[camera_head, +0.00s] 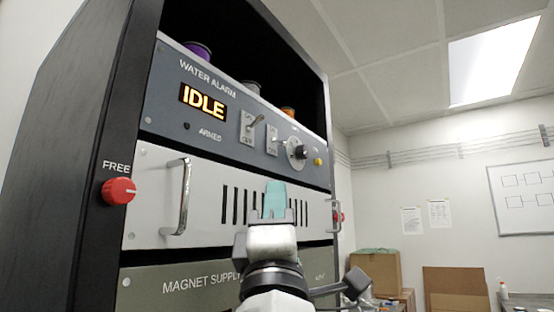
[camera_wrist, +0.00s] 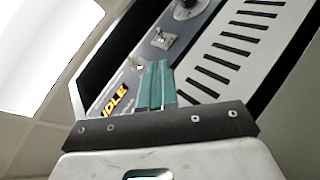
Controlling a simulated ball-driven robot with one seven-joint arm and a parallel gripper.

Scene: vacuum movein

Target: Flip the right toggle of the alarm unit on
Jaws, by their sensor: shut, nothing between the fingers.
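The alarm unit (camera_head: 160,95), labelled WATER ALARM, is a grey panel high in a black rack. Its display reads IDLE. To the right of the display are two metal toggles on pale plates: the left toggle (camera_head: 250,128) and the right toggle (camera_head: 272,138). The wrist view also shows the right toggle (camera_wrist: 161,40) and the left toggle (camera_wrist: 137,65). The right toggle's lever position is too small to tell. My gripper (camera_head: 274,190) has teal fingers, shut and empty, in front of the slotted panel, lower in the picture than the toggles. In the wrist view, the fingers (camera_wrist: 158,66) appear apart from the right toggle.
A dial (camera_head: 296,152) and a yellow button (camera_head: 318,162) lie right of the toggles. A metal handle (camera_head: 178,198) sticks out of the white panel below. A red FREE knob (camera_head: 119,191) is on the rack's left. Cardboard boxes (camera_head: 376,268) stand at the right.

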